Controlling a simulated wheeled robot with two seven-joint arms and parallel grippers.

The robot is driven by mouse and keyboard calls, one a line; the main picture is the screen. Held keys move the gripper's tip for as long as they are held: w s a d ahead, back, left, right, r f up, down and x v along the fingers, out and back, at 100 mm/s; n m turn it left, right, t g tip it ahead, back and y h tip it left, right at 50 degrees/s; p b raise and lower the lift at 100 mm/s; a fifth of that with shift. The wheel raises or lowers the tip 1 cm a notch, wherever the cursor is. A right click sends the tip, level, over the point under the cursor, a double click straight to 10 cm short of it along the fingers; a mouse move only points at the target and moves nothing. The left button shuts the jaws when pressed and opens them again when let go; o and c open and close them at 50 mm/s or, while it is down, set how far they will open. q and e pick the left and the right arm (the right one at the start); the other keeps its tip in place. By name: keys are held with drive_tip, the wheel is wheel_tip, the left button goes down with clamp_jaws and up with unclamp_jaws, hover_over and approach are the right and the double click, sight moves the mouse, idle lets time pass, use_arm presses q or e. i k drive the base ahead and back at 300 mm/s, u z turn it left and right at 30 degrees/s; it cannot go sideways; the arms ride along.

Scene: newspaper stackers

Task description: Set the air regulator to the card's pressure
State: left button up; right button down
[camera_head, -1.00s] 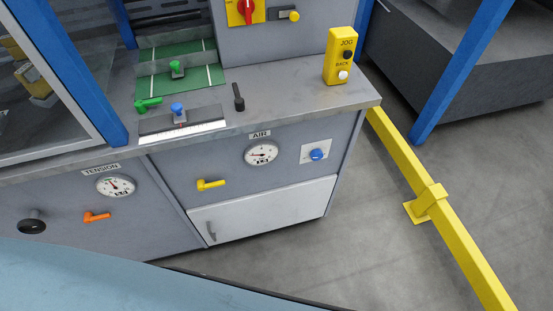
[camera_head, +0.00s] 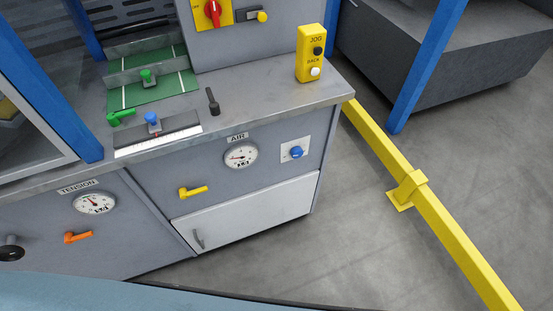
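The air gauge (camera_head: 240,155), a round white dial under the AIR label (camera_head: 237,137), is on the grey cabinet front. Its needle points left; the scale is too small to read. The blue regulator knob (camera_head: 296,152) sits on a pale square plate to the right of the gauge. A yellow lever handle (camera_head: 193,191) lies level below and left of the gauge. No pressure card is recognisable in view. Neither of my grippers is in view.
The tension gauge (camera_head: 94,203) and an orange lever (camera_head: 77,237) are at left. A yellow floor rail (camera_head: 418,196) runs along the right, with a blue post (camera_head: 425,70) behind. Grey floor between cabinet and rail is clear.

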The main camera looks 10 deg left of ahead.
sight(296, 152)
drive_tip(key=k, duration=0.5)
drive_tip(key=z, duration=1.55)
drive_tip(key=i, duration=1.25)
drive_tip(key=u, duration=1.95)
